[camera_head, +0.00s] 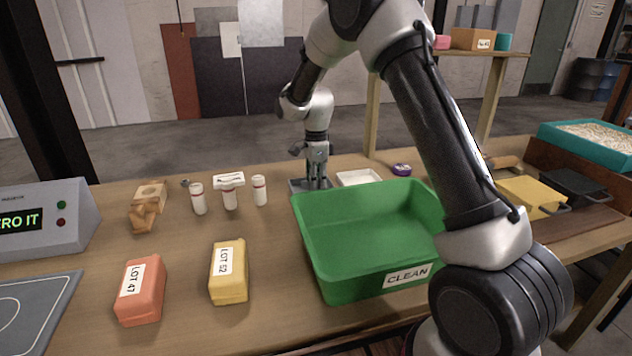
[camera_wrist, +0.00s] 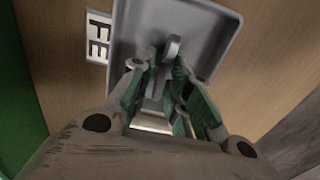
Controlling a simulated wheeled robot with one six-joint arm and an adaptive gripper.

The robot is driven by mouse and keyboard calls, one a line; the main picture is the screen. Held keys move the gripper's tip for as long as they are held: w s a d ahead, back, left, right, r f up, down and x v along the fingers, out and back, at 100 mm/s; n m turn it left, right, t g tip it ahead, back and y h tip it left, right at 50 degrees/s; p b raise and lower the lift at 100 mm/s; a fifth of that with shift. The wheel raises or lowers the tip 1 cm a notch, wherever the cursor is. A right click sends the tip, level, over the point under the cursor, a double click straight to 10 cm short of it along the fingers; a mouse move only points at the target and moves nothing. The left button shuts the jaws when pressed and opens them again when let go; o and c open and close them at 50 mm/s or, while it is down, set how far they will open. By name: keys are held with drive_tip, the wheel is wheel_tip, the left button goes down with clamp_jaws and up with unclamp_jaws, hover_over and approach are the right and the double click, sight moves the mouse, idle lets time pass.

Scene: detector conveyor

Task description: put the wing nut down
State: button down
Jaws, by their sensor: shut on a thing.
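My gripper (camera_head: 317,160) points down over a small grey tray (camera_head: 297,185) on the table, just behind the green bin. In the wrist view my gripper (camera_wrist: 162,72) is shut on the wing nut (camera_wrist: 172,47), a small grey metal piece with a rounded end that shows beyond the fingertips. The rest of the wing nut is hidden by the fingers. The grey tray (camera_wrist: 205,22) lies beneath it, with a partly visible label beginning "FE" beside it. I cannot tell whether the wing nut touches the tray floor. In the head view the wing nut is too small to make out.
The green bin (camera_head: 345,283) marked CLEAN stands in front of the tray. A white dish (camera_head: 358,177) is close to the right. Several white bottles (camera_head: 229,197) stand to the left. A yellow block (camera_head: 229,272) and a red block (camera_head: 140,290) lie in front.

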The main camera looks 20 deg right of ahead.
drive_tip(key=shift+f, duration=0.1)
drive_tip(key=c, duration=1.3)
unclamp_jaws()
drive_tip(key=shift+c, duration=0.2)
wheel_tip(320, 180, up, 12)
drive_tip(key=s+d+r+n+t, duration=0.1)
drive_tip(key=s+d+r+n, duration=0.25)
drive_tip(key=s+r, duration=0.35)
drive_tip(key=s+d+r+n+t, duration=0.1)
drive_tip(key=s+d+r+n, duration=0.2)
drive_tip(key=s, duration=0.3)
drive_tip(key=s+d+r+n, duration=0.2)
drive_tip(key=s+d+r, duration=0.1)
drive_tip(key=s, duration=0.3)
drive_tip(key=s+d+f+n+t, duration=0.1)
drive_tip(key=s+n, duration=0.3)
drive_tip(key=s, duration=0.6)
drive_tip(key=s+d+f+n+t, duration=0.1)
drive_tip(key=s+n, duration=0.4)
drive_tip(key=s, duration=0.5)
drive_tip(key=shift+d+f, duration=0.45)
drive_tip(key=shift+d, duration=0.6)
